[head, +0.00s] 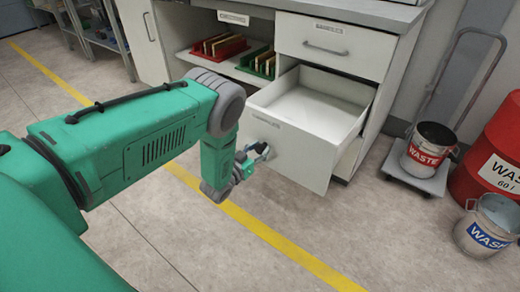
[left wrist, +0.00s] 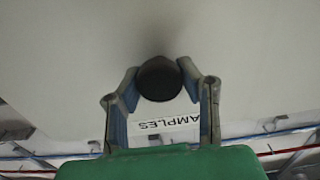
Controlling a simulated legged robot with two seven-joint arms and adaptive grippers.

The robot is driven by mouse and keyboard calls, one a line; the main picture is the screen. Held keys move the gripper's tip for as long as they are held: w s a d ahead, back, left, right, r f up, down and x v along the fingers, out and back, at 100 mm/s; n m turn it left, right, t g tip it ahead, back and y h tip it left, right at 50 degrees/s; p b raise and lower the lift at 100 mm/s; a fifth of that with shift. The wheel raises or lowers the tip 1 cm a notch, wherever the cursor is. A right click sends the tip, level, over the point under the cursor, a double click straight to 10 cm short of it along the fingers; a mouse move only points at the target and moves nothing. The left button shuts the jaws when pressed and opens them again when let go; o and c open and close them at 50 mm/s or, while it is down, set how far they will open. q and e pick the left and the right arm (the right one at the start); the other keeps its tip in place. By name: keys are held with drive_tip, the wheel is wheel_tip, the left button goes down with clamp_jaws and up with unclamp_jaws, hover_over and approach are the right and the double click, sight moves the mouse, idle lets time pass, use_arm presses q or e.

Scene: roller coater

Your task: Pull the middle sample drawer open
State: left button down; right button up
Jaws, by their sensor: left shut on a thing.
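The middle sample drawer (head: 290,140) stands pulled well out of the white cabinet, and its inside is empty. My left gripper (head: 257,158) is at the drawer's front, low and to the left. In the left wrist view my left gripper (left wrist: 160,92) has its fingers on both sides of a dark rounded handle (left wrist: 159,78) and is shut on it. The label (left wrist: 168,123) below the handle reads partly "AMPLES", upside down. The handle is mostly hidden by the gripper in the head view. My right gripper is not in view.
A closed top drawer (head: 325,43) is above. Red (head: 219,48) and green (head: 257,63) trays sit on a shelf to the left. A waste bucket (head: 429,150) on a trolley, a red drum (head: 492,160) and a wash bucket (head: 487,226) stand at right. Floor ahead is clear.

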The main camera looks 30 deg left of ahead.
use_arm(q)
drive_tip(key=shift+a, duration=0.1)
drive_tip(key=c, duration=1.1)
unclamp_jaws()
drive_tip(key=s+a, duration=0.1)
drive_tip(key=s, duration=1.1)
drive_tip(key=shift+w+f, duration=0.1)
drive_tip(key=shift+d, duration=0.1)
